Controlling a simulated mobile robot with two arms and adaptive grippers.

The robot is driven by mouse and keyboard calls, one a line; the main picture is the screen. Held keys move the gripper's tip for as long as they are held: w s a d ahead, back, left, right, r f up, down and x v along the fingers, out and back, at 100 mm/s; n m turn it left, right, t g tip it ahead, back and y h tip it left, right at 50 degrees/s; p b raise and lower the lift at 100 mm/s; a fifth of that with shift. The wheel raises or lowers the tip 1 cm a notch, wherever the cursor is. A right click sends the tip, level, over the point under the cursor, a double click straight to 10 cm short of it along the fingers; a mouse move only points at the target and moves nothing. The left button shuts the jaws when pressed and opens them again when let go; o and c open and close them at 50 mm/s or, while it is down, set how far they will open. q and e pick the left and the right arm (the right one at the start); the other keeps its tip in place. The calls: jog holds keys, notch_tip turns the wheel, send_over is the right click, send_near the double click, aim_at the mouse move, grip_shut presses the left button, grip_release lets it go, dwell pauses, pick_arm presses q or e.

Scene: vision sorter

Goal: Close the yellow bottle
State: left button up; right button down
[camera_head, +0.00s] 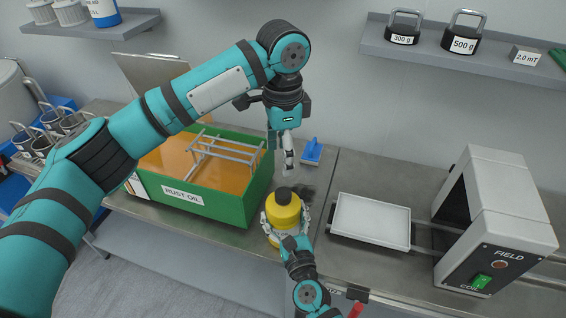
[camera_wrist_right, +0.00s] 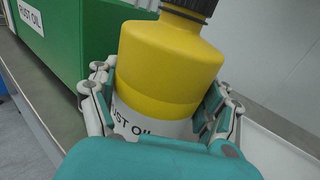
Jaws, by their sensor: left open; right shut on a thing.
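My right gripper (camera_head: 286,228) is shut around the body of the bottle (camera_wrist_right: 165,70), one finger on each side. My left gripper (camera_head: 288,158) is open and empty, pointing down above and behind the bottle, apart from it in the head view.
The green crate (camera_head: 222,204) labelled rust oil, with orange liquid and a wire rack, is left of the bottle. A white tray (camera_head: 371,219) is to the right, then the grey field coil (camera_head: 500,225). A blue-handled brush (camera_head: 311,150) lies behind the bottle.

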grip_release()
jog(key=v, duration=1.2)
dwell(0.5)
